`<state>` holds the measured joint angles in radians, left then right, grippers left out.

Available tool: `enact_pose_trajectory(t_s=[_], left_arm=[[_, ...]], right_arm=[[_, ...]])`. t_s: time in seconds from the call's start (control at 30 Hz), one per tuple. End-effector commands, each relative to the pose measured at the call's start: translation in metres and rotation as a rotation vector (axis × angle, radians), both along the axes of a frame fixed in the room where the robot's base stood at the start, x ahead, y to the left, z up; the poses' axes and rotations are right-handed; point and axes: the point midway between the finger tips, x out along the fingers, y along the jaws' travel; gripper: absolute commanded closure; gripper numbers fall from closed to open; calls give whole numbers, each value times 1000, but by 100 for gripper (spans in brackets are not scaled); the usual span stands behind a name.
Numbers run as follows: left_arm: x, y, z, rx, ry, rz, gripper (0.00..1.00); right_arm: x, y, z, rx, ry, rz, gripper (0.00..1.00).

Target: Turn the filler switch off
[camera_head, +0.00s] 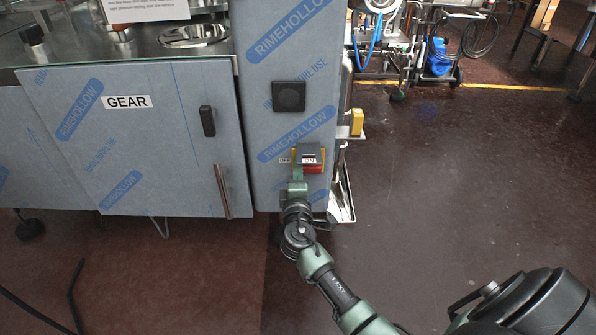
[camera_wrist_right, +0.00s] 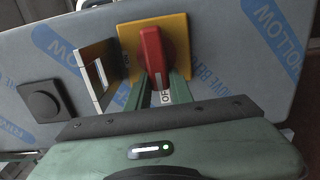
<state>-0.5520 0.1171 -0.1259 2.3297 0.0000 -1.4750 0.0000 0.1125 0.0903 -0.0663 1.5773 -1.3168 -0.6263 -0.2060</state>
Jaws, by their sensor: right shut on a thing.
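The filler switch is a red rotary knob (camera_wrist_right: 152,50) on a yellow plate (camera_wrist_right: 183,35), fixed to the film-wrapped grey column (camera_head: 290,60). In the head view the red knob (camera_head: 314,170) is partly covered by a dark flap. My right gripper (camera_head: 297,180) reaches it from below. In the wrist view my right gripper (camera_wrist_right: 157,90) has its two green fingers on the lower end of the knob, shut on it. A white label reading "OF", its rest hidden, shows between the fingers. My left gripper is not in view.
A framed flap (camera_wrist_right: 97,75) stands out beside the yellow plate. A black square button (camera_head: 288,96) sits higher on the column. A cabinet door (camera_head: 130,135) marked GEAR is at left. A yellow-topped part (camera_head: 356,121) is right of the column. Open floor lies to the right.

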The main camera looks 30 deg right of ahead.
Motion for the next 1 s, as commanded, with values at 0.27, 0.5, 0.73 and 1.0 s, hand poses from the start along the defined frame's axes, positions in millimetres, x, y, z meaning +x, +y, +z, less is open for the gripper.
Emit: enact_pose_trajectory(t_s=[0.27, 0.5, 0.73, 1.0], left_arm=[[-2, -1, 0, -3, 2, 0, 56], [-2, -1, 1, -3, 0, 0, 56], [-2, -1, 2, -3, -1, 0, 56], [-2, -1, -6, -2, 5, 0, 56]], right_arm=[[-1, 1, -3, -3, 7, 1, 100], [0, 0, -2, -2, 4, 1, 56], [-5, 3, -1, -1, 3, 1, 56], [-42, 26, -2, 0, 4, 1, 56]])
